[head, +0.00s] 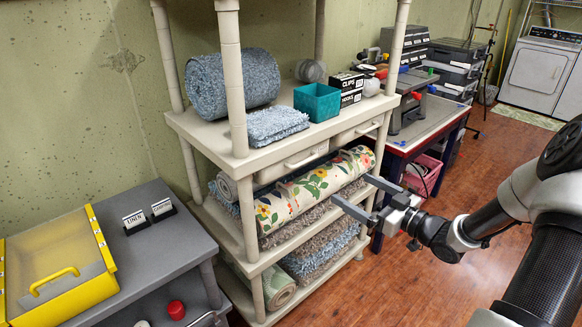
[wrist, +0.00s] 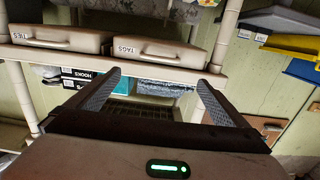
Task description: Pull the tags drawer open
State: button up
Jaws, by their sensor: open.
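The tags drawer (wrist: 185,50) is a beige drawer with a bar handle and a "TAGS" label, and it looks shut. In the head view it is the left drawer (head: 305,157) under the shelf's upper board, partly hidden by a floral roll. The ties drawer (wrist: 62,36) sits beside it; its front (head: 366,130) is on the right in the head view. My gripper (head: 352,189) is open and empty in front of the shelf, to the right of and lower than the tags handle in the head view. In the wrist view its fingers (wrist: 159,79) point toward the drawers, apart from the handle.
The floral roll (head: 318,187) lies just below the drawers. A teal bin (head: 317,102) and labelled boxes stand on the board above. A shelf post (head: 247,205) rises left of the tags drawer. A grey table with a yellow bin (head: 60,262) stands left. Floor at front right is clear.

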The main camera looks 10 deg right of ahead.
aim_at(307, 162)
jog(key=x, duration=0.5)
jog(key=b+x, duration=0.1)
jog(key=x, duration=1.1)
jog(key=shift+w+a+r+b, duration=0.1)
jog(key=shift+a+r+b, duration=0.05)
jog(key=shift+r+b, duration=0.2)
jog(key=shift+c, duration=0.4)
